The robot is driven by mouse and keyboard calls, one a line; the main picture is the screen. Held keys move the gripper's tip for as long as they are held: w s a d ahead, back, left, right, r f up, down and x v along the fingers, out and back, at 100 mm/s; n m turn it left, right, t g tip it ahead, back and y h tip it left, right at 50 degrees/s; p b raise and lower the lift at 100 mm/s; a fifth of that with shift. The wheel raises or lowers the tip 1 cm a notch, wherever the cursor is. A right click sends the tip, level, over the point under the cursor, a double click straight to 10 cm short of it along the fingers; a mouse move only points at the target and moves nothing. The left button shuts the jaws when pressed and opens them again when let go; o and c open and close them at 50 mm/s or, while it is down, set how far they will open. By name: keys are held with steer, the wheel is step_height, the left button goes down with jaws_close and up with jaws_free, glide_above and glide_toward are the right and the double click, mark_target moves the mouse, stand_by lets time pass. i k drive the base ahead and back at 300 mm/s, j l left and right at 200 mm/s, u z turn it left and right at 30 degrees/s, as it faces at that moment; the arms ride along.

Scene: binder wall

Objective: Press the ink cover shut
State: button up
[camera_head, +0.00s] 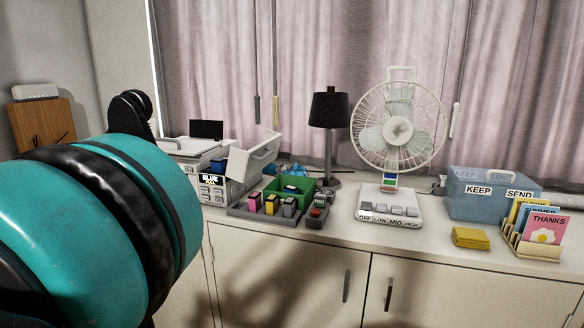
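The white printer (240,190) stands on the counter left of centre, partly hidden by my teal arm. Its ink cover (254,157) is a white flap with a handle bar, standing open and tilted up on the printer's right side. A dark blue piece (218,165) shows in the opening beside the cover; I cannot tell how it sits. A small display (211,179) on the front shows a word like "BLUE". My arm's large teal links fill the left foreground, and my gripper's fingers cannot be made out.
A grey tray (236,211) with yellow, pink and dark cartridges stands before the printer. Nearby are a green bin (298,187), a black lamp (329,112) and a white fan (398,125). A blue box (460,203), yellow pad (470,238) and card rack (530,246) stand right.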

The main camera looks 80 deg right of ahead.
mark_target(242, 165)
steer(key=z, duration=2.25)
steer(key=l, duration=0.45)
steer(key=k+l, duration=0.15)
steer(key=l, duration=0.3)
